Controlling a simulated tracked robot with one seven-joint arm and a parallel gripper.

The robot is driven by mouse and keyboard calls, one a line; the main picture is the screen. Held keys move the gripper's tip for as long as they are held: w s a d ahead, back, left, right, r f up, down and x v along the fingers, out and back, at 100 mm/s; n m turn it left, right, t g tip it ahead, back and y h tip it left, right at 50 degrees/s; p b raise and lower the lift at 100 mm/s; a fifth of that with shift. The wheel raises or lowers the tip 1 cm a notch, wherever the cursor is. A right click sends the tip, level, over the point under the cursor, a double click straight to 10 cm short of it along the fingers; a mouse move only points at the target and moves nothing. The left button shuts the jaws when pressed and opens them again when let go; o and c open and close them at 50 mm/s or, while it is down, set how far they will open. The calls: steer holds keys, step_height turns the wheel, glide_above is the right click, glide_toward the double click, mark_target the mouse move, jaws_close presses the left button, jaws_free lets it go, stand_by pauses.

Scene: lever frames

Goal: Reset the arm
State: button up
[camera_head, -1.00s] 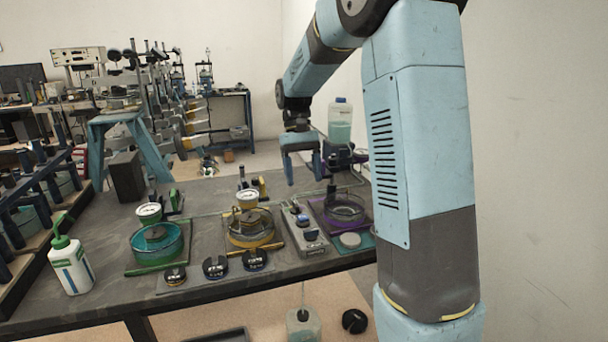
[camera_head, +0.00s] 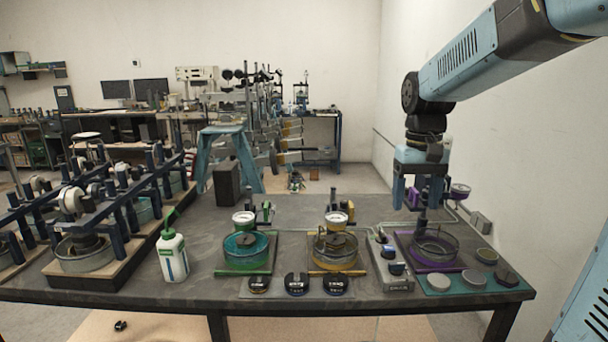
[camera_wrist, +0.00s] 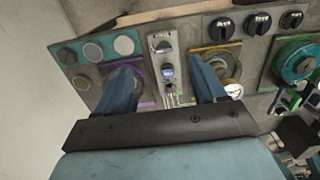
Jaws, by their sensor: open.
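My light-blue arm comes in from the upper right in the head view. My gripper (camera_head: 420,202) hangs from it, pointing down above the right part of the bench (camera_head: 364,287). Its two dark-blue fingers are apart. In the wrist view my gripper (camera_wrist: 164,74) also shows open, with nothing between the fingertips but the bench and a grey control box (camera_wrist: 165,60) below. In the head view it hangs above the purple-framed dish station (camera_head: 413,264) and hides part of what is behind it. I cannot tell the exact height.
A teal dish (camera_head: 245,249), a yellow-framed dish (camera_head: 334,252) and the grey control box (camera_head: 391,265) stand on the bench. Several black knobs (camera_head: 297,284) line its front. A white bottle (camera_head: 173,257) and dark lever frames (camera_head: 112,200) stand left. A wall (camera_head: 500,140) rises at right.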

steer(key=s+t, duration=0.6)
steer(key=s, duration=0.9)
steer(key=shift+s+r, duration=0.25)
steer(key=shift+r, duration=0.05)
steer(key=shift+d, duration=0.1)
